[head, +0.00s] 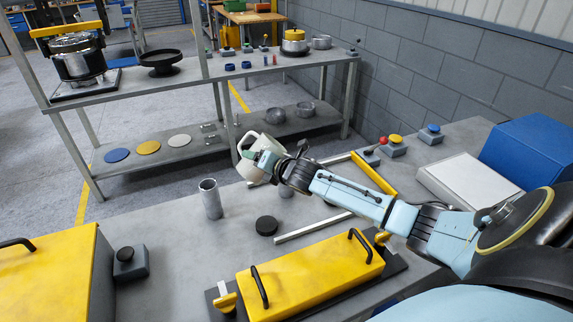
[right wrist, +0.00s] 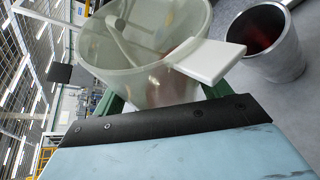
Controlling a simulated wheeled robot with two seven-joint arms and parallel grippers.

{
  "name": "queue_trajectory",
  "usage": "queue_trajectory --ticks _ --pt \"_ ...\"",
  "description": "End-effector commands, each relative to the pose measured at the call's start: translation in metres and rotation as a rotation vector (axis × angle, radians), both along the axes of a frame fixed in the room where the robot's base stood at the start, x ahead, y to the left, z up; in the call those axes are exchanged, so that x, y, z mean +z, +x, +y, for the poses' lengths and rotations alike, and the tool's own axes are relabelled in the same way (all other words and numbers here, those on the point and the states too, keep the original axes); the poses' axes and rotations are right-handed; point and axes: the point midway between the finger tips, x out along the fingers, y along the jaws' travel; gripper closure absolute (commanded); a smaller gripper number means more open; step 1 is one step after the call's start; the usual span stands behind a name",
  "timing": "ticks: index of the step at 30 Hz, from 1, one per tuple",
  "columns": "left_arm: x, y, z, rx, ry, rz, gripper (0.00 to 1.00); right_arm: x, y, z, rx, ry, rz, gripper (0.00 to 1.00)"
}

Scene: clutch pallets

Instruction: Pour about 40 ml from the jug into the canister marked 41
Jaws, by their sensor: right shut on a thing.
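My right gripper (head: 268,160) is shut on the pale jug (head: 250,168) and holds it above the bench, tilted to the left. In the right wrist view the jug (right wrist: 115,62) is translucent, with a white part jutting toward the canister and a faint reddish tint inside. An open grey metal canister (head: 210,199) stands upright on the bench, left of and below the jug. It also shows in the right wrist view (right wrist: 277,62), dark red inside, apart from the jug. No number is readable on it. No stream is visible. My left gripper is out of view.
A black round disc (head: 266,226) lies right of the canister. A yellow cover with black handles (head: 312,278) and a yellow box (head: 52,278) are in front. A grey cylinder (head: 287,191) is partly hidden under my right arm. A shelf rack (head: 185,83) stands behind.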

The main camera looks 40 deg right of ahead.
Motion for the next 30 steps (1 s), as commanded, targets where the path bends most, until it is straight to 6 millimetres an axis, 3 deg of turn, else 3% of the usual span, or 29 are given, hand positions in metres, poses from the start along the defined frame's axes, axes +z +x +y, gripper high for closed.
queue_trajectory --ticks 11,21,26,30 --pt "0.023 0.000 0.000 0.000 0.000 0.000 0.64 0.009 0.001 0.001 0.001 -0.138 0.033 0.56" --pt "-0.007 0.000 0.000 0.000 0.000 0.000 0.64 -0.045 0.004 0.011 0.000 -0.311 0.077 0.56" --pt "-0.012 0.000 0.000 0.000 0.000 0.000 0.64 -0.065 0.006 0.018 0.000 -0.435 0.108 0.56" --pt "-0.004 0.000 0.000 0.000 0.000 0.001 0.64 -0.070 0.008 0.024 0.000 -0.569 0.142 0.56"
